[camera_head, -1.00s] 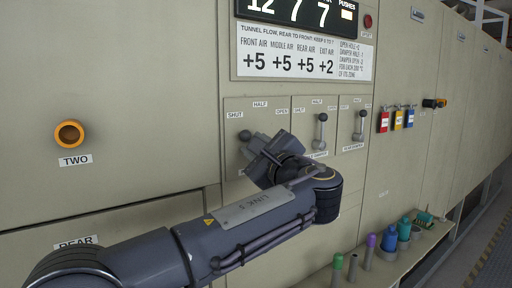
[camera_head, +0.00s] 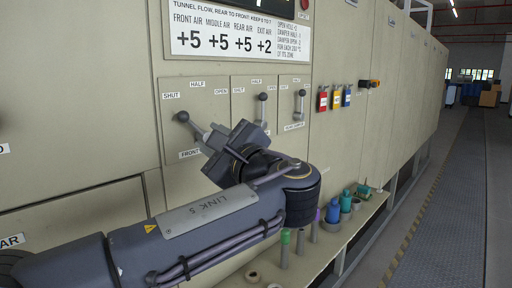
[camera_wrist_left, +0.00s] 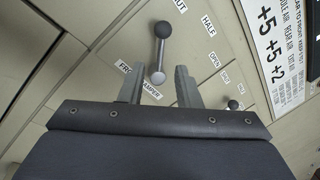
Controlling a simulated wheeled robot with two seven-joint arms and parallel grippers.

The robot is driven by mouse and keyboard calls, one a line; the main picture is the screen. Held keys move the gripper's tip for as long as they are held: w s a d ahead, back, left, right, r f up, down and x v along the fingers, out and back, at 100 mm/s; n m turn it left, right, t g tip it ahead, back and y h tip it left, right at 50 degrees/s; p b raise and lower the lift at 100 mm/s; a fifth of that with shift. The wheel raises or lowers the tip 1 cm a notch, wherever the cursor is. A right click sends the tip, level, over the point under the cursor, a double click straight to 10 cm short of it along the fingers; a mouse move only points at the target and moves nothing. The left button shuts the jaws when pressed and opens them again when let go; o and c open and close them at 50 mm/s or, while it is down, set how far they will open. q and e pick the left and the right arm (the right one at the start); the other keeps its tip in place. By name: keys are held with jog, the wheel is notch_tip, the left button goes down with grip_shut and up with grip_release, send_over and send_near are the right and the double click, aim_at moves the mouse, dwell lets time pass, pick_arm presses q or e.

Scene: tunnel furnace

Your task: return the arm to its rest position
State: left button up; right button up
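My left gripper (camera_wrist_left: 159,78) is open in the wrist view, with its two fingers apart and nothing between them touching. The front damper lever (camera_wrist_left: 160,52) stands beyond the fingertips there, its dark knob up and its pale lower end seen between the fingers. In the head view this lever (camera_head: 184,119) tilts toward SHUT, and my left gripper (camera_head: 207,140) is just to its lower right, partly hiding its lower part. My left arm (camera_head: 190,225) reaches across from the lower left. My right gripper is not in view.
Two more damper levers (camera_head: 262,108) (camera_head: 300,104) stand upright to the right. Red, yellow and blue padlocks (camera_head: 336,98) hang on the panel. A ledge below (camera_head: 345,225) bears several coloured bottles and markers. The aisle (camera_head: 450,190) on the right is clear.

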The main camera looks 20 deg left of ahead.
pick_arm(q)
jog(key=s+a+f+n+g+h+p, duration=0.15)
jog(key=s+a+f+h, duration=0.3)
jog(key=f, duration=0.75)
jog(key=s+a+f+n+g+h, duration=0.25)
jog(key=f+h, duration=0.35)
jog(key=f, duration=0.5)
jog(key=s+d+f+n+h, duration=1)
jog(key=s+d+f+n, duration=0.2)
jog(key=s+d, duration=0.1)
jog(key=shift+s+d+f+n+p, duration=0.3)
jog(key=shift+s+n+p, duration=0.1)
jog(key=shift+s, duration=0.4)
